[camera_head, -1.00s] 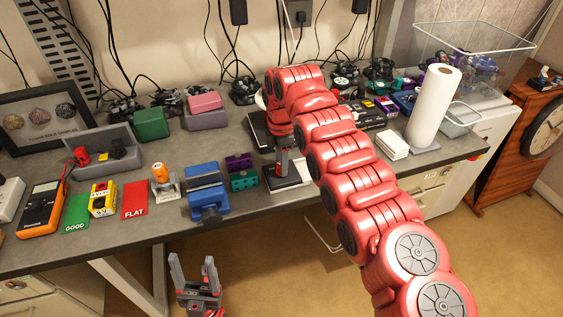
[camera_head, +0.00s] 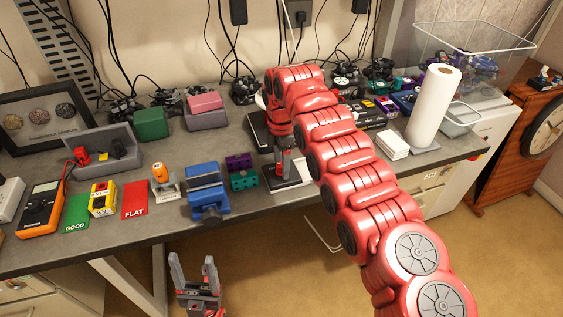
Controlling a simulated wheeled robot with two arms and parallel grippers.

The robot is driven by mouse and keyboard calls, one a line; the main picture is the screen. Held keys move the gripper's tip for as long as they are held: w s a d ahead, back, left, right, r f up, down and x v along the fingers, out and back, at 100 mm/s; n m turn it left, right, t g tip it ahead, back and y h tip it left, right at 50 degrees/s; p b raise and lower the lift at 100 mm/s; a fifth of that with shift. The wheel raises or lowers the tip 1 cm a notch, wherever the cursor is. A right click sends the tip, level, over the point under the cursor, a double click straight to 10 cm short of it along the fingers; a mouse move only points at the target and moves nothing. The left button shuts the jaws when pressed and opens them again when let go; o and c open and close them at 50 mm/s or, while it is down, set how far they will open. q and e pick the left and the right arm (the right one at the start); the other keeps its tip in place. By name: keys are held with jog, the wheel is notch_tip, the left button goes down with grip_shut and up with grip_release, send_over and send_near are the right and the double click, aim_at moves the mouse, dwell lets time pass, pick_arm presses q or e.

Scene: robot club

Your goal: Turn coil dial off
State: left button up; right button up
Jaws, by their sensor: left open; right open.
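My red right arm crosses the bench from the lower right, with its gripper (camera_head: 284,163) pointing down over a small dark and white device (camera_head: 290,178) on the bench. The fingers are small in this view, and I cannot tell whether they touch it. A black flat box (camera_head: 258,128) stands just behind, partly covered by my arm. I cannot make out a coil dial; it may be hidden behind my arm or gripper. My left gripper (camera_head: 196,285) is open and empty, low in front of the bench edge.
A blue vise (camera_head: 208,191), teal block (camera_head: 244,180) and purple block (camera_head: 238,161) stand left of my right gripper. An orange-topped item (camera_head: 160,172), red FLAT card (camera_head: 134,200), and multimeter (camera_head: 41,208) lie further left. A paper towel roll (camera_head: 433,108) stands right of my arm.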

notch_tip(320, 180, up, 4)
jog(key=shift+a+f, duration=0.1)
jog(key=shift+f, duration=0.15)
notch_tip(320, 180, up, 4)
jog(key=shift+f+p, duration=0.15)
jog(key=shift+p, duration=0.85)
notch_tip(320, 180, up, 10)
jog(key=p, duration=1)
